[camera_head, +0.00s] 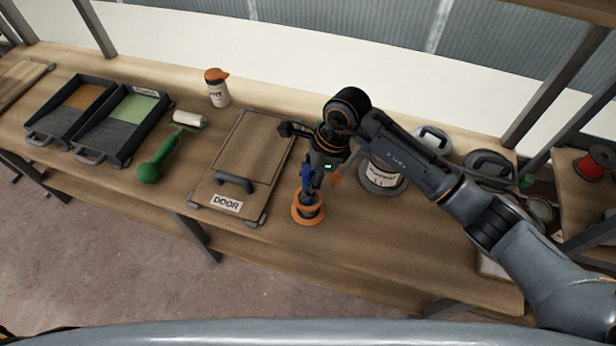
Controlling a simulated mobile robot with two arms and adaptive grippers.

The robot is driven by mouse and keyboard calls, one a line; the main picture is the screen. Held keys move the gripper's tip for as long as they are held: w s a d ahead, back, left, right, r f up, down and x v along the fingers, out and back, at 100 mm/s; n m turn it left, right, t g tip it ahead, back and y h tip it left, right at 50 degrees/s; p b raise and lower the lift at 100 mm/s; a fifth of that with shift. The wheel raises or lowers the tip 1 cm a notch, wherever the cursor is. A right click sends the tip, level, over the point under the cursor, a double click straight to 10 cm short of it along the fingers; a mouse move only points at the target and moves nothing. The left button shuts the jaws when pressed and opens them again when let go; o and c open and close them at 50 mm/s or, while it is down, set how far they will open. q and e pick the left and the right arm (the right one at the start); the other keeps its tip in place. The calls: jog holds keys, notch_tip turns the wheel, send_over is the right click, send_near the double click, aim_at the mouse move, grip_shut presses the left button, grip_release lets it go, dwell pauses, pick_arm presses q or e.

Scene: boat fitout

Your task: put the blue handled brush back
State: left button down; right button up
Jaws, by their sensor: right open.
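The blue handled brush (306,176) stands roughly upright, its lower end in a small orange-rimmed dark holder (308,219) near the front edge of the bench. My right gripper (313,180) reaches in from the right and points down at the brush's handle. Its jaws are open, around or right beside the handle; I cannot tell which, because the gripper covers part of it. The brush's bristles are hidden. My left gripper is not in view.
A door panel (209,183) lies left of the holder. A labelled can (382,180) stands behind it to the right. A green roller (150,170), paint trays (137,108) and an orange-capped bottle (217,92) are farther left. The bench front right of the holder (390,235) is clear.

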jog(key=shift+w+r, duration=0.1)
jog(key=shift+r, duration=0.25)
jog(key=b+v, duration=0.4)
jog(key=v, duration=0.7)
jog(key=shift+r, duration=0.25)
